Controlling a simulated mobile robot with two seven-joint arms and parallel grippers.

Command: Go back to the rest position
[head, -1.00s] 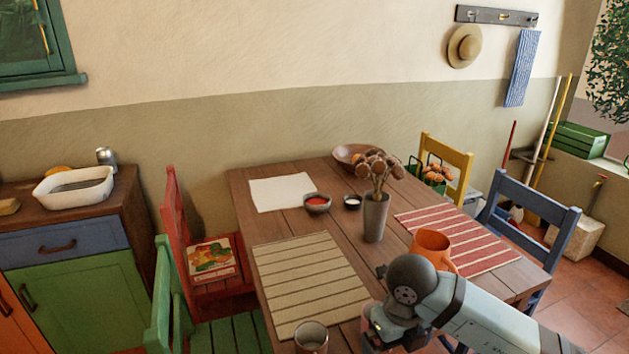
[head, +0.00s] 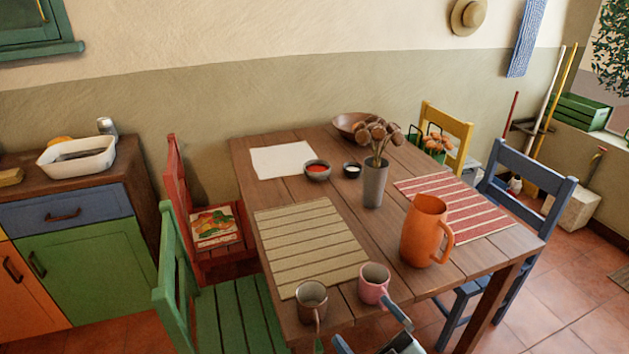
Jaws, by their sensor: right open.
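My right gripper (head: 371,331) is at the bottom edge of the head view, by the table's near edge. Its jaws are open and hold nothing. One finger shows just below a pink mug (head: 374,284); I cannot tell whether they touch. The pink mug stands upright on the wooden table (head: 345,200). My left gripper is not in view.
A grey-brown mug (head: 311,300) stands left of the pink mug, and an orange pitcher (head: 424,232) to its right. A vase of dried flowers (head: 374,184) stands behind. A green chair (head: 235,315) and a blue chair (head: 525,190) flank the table.

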